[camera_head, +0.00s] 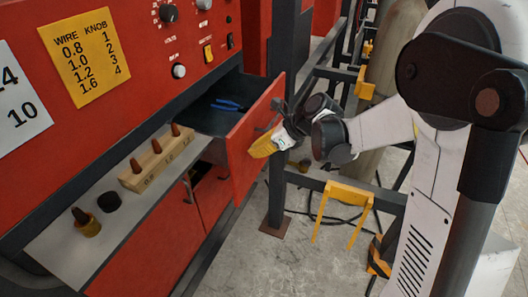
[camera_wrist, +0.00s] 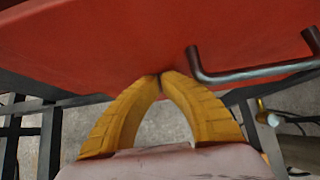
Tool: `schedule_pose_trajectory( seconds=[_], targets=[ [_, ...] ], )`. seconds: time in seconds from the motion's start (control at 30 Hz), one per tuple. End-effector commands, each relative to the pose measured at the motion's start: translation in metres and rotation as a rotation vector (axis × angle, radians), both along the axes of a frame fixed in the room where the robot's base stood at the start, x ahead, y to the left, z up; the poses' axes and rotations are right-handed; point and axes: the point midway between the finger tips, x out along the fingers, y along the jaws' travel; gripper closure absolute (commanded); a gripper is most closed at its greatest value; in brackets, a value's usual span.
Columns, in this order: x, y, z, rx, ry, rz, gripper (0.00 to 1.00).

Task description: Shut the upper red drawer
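The upper red drawer (camera_head: 252,138) stands pulled out from the red cabinet, with its dark inside showing and a blue-handled tool (camera_head: 228,105) lying in it. My gripper (camera_head: 268,142) is at the outer side of the drawer front, near its handle. In the wrist view the drawer front (camera_wrist: 130,40) fills the top, and its dark bar handle (camera_wrist: 250,72) is to the right of my gripper (camera_wrist: 159,76). The two yellow fingers meet at their tips with nothing between them. The tips are at or very near the lower part of the red front; I cannot tell if they touch.
A metal shelf (camera_head: 60,245) left of the drawer holds a wooden block (camera_head: 150,178) with several brown nozzles. Red doors (camera_head: 165,250) are below. Dark frame posts (camera_head: 277,190) and a yellow stand (camera_head: 345,195) are right of the drawer. Bare floor (camera_head: 290,260) shows in front.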

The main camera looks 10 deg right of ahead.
Motion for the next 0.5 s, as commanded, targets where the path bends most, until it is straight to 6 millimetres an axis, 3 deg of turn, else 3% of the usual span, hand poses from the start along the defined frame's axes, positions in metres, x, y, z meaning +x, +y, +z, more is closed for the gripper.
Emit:
schedule_pose_trajectory(
  seconds=[0.5],
  targets=[
    [0.071,0.099,0.000,0.000,-0.001,0.004,1.00]
  ],
)
